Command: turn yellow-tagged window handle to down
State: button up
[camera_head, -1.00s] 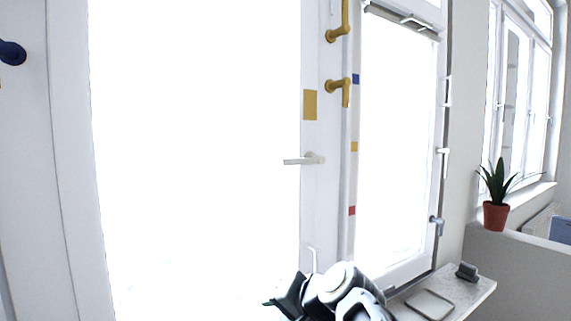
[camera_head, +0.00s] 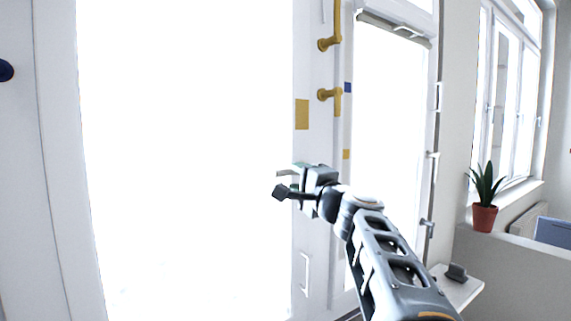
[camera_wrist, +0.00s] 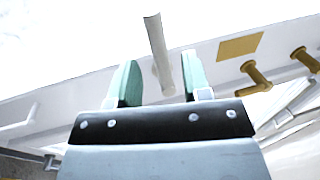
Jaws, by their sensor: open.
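The pale lever handle (camera_head: 287,173) sits on the white window frame below a large yellow tag (camera_head: 302,114). It points left, about level, and its base is hidden behind my gripper. In the wrist view the lever (camera_wrist: 155,42) rises between the two green-padded fingers, and the yellow tag (camera_wrist: 240,46) is to the right. My gripper (camera_head: 284,182) is open at the lever, with a finger on either side of it. I cannot tell whether either finger touches it. It also shows in the wrist view (camera_wrist: 160,82).
Two gold handles (camera_head: 329,97) (camera_head: 327,42) are on the frame to the upper right. Small blue (camera_head: 347,87) and yellow (camera_head: 346,154) tags mark the neighbouring window. A white pull (camera_head: 306,273) is below. A potted plant (camera_head: 485,218) stands right, past a small shelf (camera_head: 462,291).

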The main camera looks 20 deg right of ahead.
aim_at(291, 174)
jog(key=shift+p+x, duration=0.95)
jog(key=shift+x, duration=2.15)
grip_shut()
